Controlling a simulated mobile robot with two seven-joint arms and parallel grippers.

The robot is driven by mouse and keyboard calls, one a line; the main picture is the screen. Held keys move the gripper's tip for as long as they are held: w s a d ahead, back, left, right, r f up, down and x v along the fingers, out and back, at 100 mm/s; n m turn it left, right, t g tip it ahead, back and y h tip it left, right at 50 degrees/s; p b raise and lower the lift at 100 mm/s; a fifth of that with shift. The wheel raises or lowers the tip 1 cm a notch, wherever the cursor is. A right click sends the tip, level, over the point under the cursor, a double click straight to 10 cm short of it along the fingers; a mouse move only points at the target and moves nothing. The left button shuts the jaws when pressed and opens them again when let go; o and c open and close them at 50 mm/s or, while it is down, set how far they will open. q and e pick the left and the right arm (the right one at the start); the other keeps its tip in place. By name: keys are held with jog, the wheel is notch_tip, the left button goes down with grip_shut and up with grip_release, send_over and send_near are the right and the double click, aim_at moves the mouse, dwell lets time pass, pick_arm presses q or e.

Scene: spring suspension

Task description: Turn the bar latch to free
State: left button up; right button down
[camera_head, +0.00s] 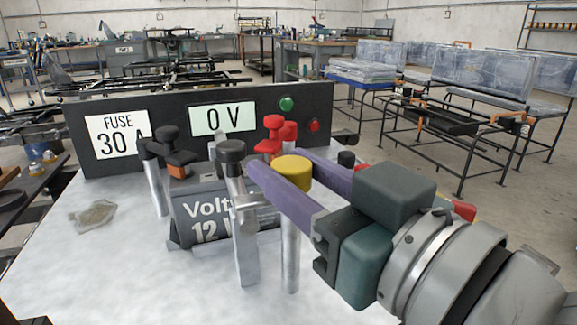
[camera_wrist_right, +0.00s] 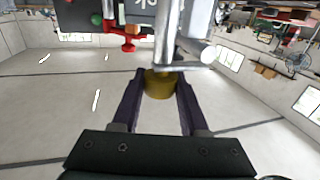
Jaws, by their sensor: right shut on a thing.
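My right gripper (camera_head: 285,180) comes in from the right with two purple fingers, shut on a yellow knob (camera_head: 293,172). The knob caps an upright metal post (camera_head: 291,250). In the right wrist view the yellow knob (camera_wrist_right: 158,84) sits between the two fingertips, with a metal bar (camera_wrist_right: 175,66) just beyond it. In the head view a short metal bar (camera_head: 247,203) also shows on a black-capped post (camera_head: 237,230), left of the fingers. I cannot tell for certain which bar is the latch. The grey "12" volt battery (camera_head: 195,207) stands behind these posts, partly hidden. My left gripper is not in view.
Red clamps (camera_head: 272,135) stand near the fingers. A small flat scrap (camera_head: 94,214) lies on the white tabletop (camera_head: 110,265), which is mostly clear at front left.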

jog(key=shift+n+g+y, duration=0.3)
jog(key=shift+n+y, duration=0.1)
jog(key=shift+y, duration=0.1)
jog(key=shift+d+n+g+y, duration=0.1)
jog(key=shift+n+g+y, duration=0.5)
jog(key=shift+y, duration=0.1)
jog(key=shift+w+n+g+y+b, duration=0.1)
jog(key=shift+n+g+y+b, duration=0.35)
jog(key=shift+n+g+y, duration=0.25)
jog(key=n+g+y+b, duration=0.1)
jog(key=n+g+y, duration=0.1)
jog(key=g, duration=0.1)
jog(key=n+g+y+b, duration=0.1)
jog(key=n+g+b, duration=0.1)
jog(key=n+g, duration=0.1)
jog(key=shift+f+g+y+b, duration=0.2)
jog(key=shift+g+y+b, duration=0.15)
jog(key=shift+g, duration=0.35)
jog(key=n+g+b, duration=0.2)
jog(key=g+b, duration=0.2)
jog(key=n+g+b, duration=0.3)
jog(key=g+b, duration=0.1)
jog(key=shift+f, duration=0.1)
jog(key=b, duration=0.1)
jog(key=n+g+b, duration=0.1)
jog(key=shift+r+g+b, duration=0.2)
jog(key=shift+g+b, duration=0.1)
jog(key=shift+r+n+g, duration=0.15)
jog(key=shift+n+g, duration=0.15)
jog(key=shift+n, duration=0.1)
